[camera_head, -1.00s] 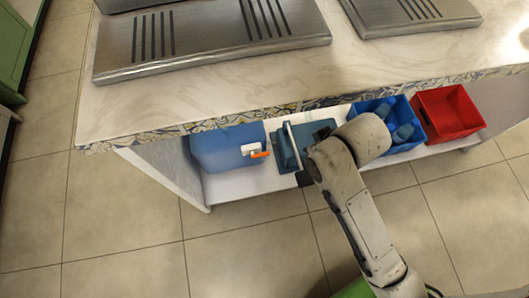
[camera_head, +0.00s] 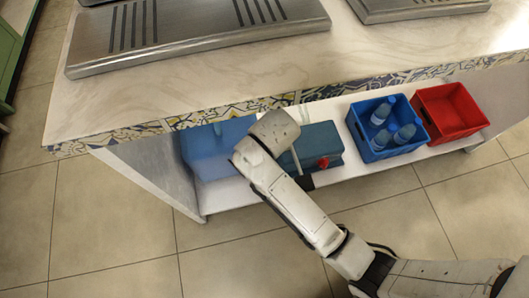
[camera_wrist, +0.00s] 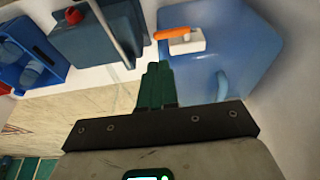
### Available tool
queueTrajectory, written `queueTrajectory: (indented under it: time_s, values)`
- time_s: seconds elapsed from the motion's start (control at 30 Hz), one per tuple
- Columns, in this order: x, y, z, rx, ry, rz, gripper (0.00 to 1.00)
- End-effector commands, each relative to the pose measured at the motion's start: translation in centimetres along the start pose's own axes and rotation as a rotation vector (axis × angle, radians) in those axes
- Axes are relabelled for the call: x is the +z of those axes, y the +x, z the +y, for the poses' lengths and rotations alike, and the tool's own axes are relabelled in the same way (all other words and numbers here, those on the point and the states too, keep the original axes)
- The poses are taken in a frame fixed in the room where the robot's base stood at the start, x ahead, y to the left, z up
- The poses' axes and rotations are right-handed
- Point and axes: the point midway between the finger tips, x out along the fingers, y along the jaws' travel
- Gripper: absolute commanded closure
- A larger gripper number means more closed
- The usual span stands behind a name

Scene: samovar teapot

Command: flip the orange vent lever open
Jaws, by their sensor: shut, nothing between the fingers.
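The orange vent lever (camera_wrist: 173,33) sits on a white valve (camera_wrist: 187,44) on the blue container (camera_wrist: 240,45) in the wrist view. The lever lies sideways, pointing left in that picture. My gripper (camera_wrist: 158,67) is shut and empty, its green fingertips just below the lever and valve in the picture. I cannot tell whether they touch. In the head view the blue container (camera_head: 208,150) is on the low shelf, partly covered by my arm, and the lever and fingers are hidden there.
A teal box (camera_head: 320,141) with a red cap (camera_head: 324,163) stands right of the blue container. A blue crate (camera_head: 374,155) with bottles and a red crate (camera_head: 448,112) stand further right. The countertop (camera_head: 200,92) overhangs the shelf (camera_head: 340,176).

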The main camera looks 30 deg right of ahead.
Motion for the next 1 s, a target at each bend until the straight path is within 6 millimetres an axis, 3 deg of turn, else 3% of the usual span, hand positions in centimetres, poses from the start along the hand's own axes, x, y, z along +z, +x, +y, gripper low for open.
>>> queueTrajectory:
  time_s: [0.17, 0.6, 1.0]
  values:
    - [0.1, 1.6, 0.1, 0.001, 0.000, -0.002, 1.00]
    - [0.1, 8.7, 0.1, 0.000, -0.001, -0.001, 1.00]
    - [0.0, 10.0, 0.1, -0.001, -0.001, 0.000, 1.00]
